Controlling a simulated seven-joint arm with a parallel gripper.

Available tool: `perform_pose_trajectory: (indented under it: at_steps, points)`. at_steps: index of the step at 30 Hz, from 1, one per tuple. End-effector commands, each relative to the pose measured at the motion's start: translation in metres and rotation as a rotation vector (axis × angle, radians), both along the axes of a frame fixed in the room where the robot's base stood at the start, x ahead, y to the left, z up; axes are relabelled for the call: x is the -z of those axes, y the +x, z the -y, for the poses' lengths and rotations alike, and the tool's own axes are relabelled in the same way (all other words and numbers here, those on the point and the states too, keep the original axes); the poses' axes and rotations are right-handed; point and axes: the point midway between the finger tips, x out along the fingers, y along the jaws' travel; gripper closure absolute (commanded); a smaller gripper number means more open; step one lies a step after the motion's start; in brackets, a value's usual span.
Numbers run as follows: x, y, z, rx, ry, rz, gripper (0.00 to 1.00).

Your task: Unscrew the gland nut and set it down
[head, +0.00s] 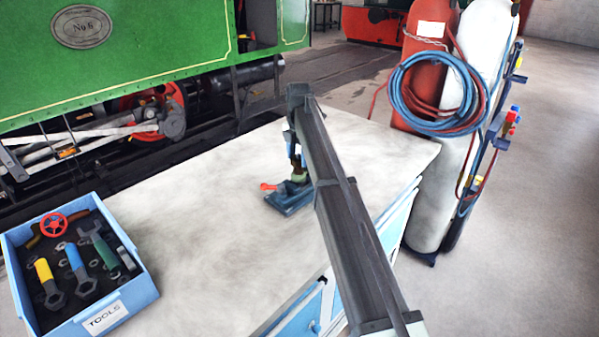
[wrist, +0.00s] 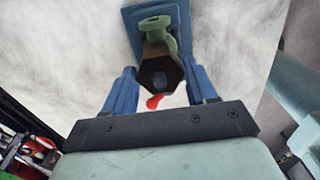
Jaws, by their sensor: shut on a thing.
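The gland nut (wrist: 160,75) is a dark hexagonal piece with a blue-grey stem end in its middle, on top of a green valve body (wrist: 152,24). The valve stands on a blue base (wrist: 130,17) on the worktop, with a red part (wrist: 154,101) beside it. My gripper (wrist: 163,84) is shut on the nut, with one blue finger at each side. I cannot tell whether the nut is still threaded on.
The pale worktop (head: 200,220) has clear room left of the valve. A blue tool box (head: 140,292) with several spanners and a red handwheel (head: 54,225) stands at the left. Gas cylinders (head: 461,190) stand beyond the right edge.

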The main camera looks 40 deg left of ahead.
Motion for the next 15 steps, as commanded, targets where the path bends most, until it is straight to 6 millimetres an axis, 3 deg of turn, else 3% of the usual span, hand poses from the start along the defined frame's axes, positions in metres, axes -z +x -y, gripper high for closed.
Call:
perform_pose_trajectory:
  at_steps: [15]
  points:
    - [-0.0111, 0.0001, -0.0002, 0.0, 0.0, 0.0, 0.77]
